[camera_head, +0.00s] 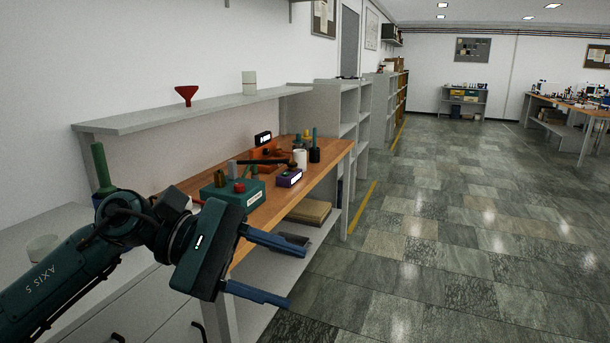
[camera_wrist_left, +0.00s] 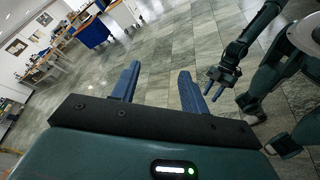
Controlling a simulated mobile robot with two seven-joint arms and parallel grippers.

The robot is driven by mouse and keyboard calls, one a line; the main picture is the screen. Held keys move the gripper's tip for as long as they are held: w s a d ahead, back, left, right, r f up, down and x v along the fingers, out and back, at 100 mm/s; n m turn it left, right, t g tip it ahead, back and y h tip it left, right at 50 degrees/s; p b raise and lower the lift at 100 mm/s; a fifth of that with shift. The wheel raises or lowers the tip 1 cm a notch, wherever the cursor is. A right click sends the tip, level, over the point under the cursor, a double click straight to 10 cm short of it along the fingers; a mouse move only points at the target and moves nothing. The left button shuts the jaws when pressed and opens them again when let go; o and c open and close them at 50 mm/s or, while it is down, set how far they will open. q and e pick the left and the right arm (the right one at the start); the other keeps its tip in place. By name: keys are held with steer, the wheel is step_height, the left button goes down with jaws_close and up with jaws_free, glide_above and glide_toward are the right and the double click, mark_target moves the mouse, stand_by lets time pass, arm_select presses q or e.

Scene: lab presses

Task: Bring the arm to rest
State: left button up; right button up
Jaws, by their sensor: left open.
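My left arm comes in from the left in the head view. Its gripper (camera_head: 298,274) has two blue fingers spread apart, with nothing between them. It hangs in the air in front of the workbench (camera_head: 318,187)'s near edge. In the left wrist view the same gripper (camera_wrist_left: 160,72) is open and empty over the tiled floor.
On the bench stand a green box (camera_head: 233,190), a purple box (camera_head: 289,177) and an orange press (camera_head: 268,151). A shelf above holds a red funnel (camera_head: 186,94) and a white jar (camera_head: 249,83). A cardboard box (camera_head: 308,212) lies below the top. Floor to the right is clear.

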arm_select(q)
steer(key=w+a+f+m+t+y, duration=0.2)
steer(key=a+f+m+t, duration=0.1)
steer(key=f+m+t, duration=0.85)
steer(key=w+a+f+m+t+y, duration=0.25)
steer(key=f+m+t, duration=0.55)
steer(key=m, duration=0.6)
steer(key=s+a+f+n+g+y, duration=0.2)
steer(key=s+f+n+g+y, duration=0.1)
steer(key=s+f+n, duration=0.4)
steer(key=s+a+f+n+g+y+p, duration=0.1)
steer(key=s+a+f+n+g+y, duration=0.2)
steer(key=s+f+n, duration=0.4)
step_height(320, 180, down, 6)
steer(key=shift+s+r+n+y, duration=0.1)
steer(key=shift+s+n+y, duration=0.25)
steer(key=shift+s, duration=0.25)
steer(key=shift+g, duration=0.25)
